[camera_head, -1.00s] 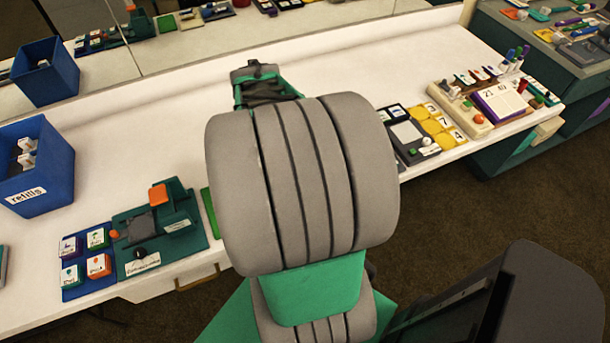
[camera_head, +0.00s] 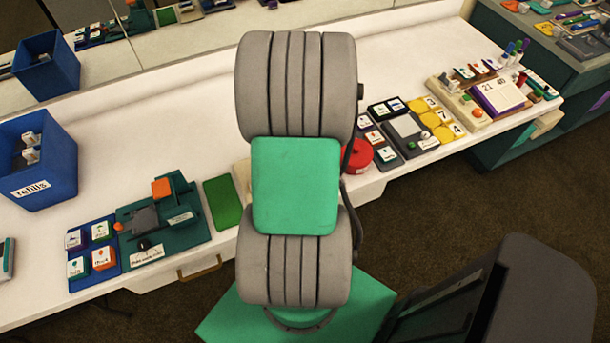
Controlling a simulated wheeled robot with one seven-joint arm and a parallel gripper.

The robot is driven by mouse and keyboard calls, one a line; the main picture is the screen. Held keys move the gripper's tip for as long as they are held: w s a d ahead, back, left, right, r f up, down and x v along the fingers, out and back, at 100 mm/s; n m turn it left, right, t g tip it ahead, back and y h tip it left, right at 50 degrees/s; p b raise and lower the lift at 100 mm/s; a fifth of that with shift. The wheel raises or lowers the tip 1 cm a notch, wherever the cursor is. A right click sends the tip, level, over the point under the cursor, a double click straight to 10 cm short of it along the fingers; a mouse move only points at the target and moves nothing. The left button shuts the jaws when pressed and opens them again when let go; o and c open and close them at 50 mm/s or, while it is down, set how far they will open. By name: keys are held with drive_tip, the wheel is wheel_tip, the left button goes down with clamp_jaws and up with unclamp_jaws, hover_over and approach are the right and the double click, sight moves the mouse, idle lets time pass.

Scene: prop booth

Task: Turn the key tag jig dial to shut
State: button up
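A teal jig (camera_head: 192,233) with an orange block (camera_head: 161,188) stands at the left part of the white counter. A black dial-like knob (camera_head: 143,243) sits at its front, above a small white label too blurred to read. I cannot tell for certain that this is the key tag jig, nor which setting the knob points to. Nothing is seen touching the teal jig.
A blue tray (camera_head: 118,266) of picture tiles lies left of the teal jig, a green pad (camera_head: 223,202) right of it. A blue refills bin (camera_head: 58,165) stands behind. A red round object (camera_head: 357,155) is beside my arm. The counter's back right is clear.

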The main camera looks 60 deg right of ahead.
clamp_jaws()
idle(0.3)
drive_tip(key=shift+n, duration=0.4)
drive_tip(key=n, duration=0.4)
drive_tip(key=shift+n, duration=0.3)
drive_tip(key=n, duration=0.4)
drive_tip(key=shift+w+n, duration=0.1)
drive_tip(key=shift+n, duration=0.2)
drive_tip(key=n, duration=0.5)
drive_tip(key=shift+p, duration=0.3)
drive_tip(key=n, duration=0.5)
unclamp_jaws()
